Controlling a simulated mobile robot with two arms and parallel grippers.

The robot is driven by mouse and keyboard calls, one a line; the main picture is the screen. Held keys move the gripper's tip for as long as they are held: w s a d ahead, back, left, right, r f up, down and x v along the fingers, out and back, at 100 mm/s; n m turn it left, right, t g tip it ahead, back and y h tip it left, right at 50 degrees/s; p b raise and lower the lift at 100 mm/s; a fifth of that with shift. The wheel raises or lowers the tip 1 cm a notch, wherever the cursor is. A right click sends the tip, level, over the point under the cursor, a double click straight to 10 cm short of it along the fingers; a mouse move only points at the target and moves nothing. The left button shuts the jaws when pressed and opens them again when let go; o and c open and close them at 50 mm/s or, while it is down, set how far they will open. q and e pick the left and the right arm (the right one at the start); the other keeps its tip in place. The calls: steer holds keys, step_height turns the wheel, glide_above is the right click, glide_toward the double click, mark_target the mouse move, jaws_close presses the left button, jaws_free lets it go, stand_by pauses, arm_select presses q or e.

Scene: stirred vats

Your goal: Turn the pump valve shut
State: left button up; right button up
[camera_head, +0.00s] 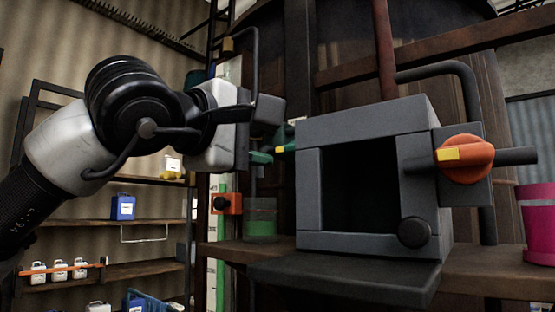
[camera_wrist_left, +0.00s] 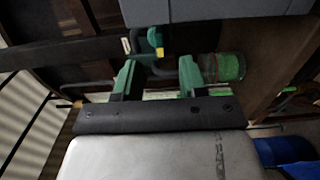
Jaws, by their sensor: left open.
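An orange valve knob (camera_head: 465,158) with a yellow mark sits on a pipe at the right side of a grey open-fronted box (camera_head: 370,118). A smaller green knob with a yellow mark (camera_wrist_left: 155,40) shows in the left wrist view, just beyond my fingers; in the head view a green piece (camera_head: 286,148) shows at the box's left side. I cannot tell from labels which is the pump valve. My left gripper (camera_head: 262,158) is left of the box. Its green fingers (camera_wrist_left: 159,65) are apart, with nothing between them. My right gripper is out of view.
A glass jar of green liquid (camera_head: 260,220) and an orange clamp-like block (camera_head: 226,204) stand below my left gripper. A dark ledge (camera_head: 345,282) juts out before the box. A magenta container (camera_head: 538,225) stands at right. Shelves with bottles (camera_head: 122,206) are behind at left.

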arm_select(q)
steer(key=b+v, duration=0.1)
steer(key=v, duration=0.3)
steer(key=shift+s+a, duration=0.2)
steer(key=shift+s, duration=0.1)
